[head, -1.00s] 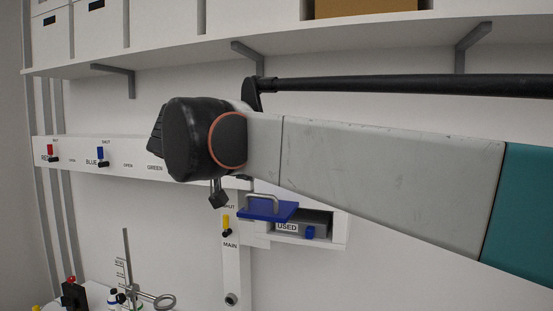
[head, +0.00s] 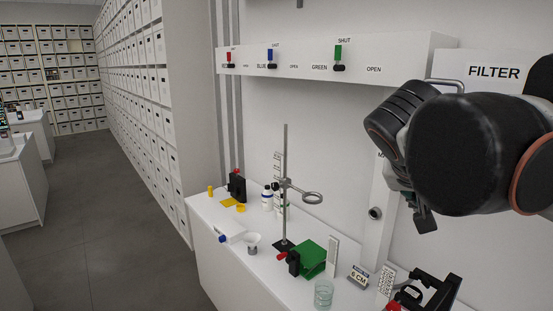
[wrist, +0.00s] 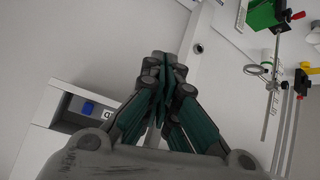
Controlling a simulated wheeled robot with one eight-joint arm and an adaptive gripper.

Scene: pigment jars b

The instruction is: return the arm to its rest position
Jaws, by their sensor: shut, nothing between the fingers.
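My arm reaches in from the right edge of the head view, with its black wrist joint large in front of the wall. My gripper (head: 424,218) hangs below that joint, small and partly hidden behind it. In the wrist view my gripper (wrist: 160,65) shows from behind, its teal-sided fingers drawn together and empty. It is in the air in front of the wall and appears to touch nothing.
A white bench (head: 215,220) stands below, left of the gripper, with a ring stand (head: 286,190), a green block (head: 312,258) and a glass beaker (head: 323,294). A valve panel (head: 300,58) is on the wall. The grey floor (head: 120,220) at left is clear.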

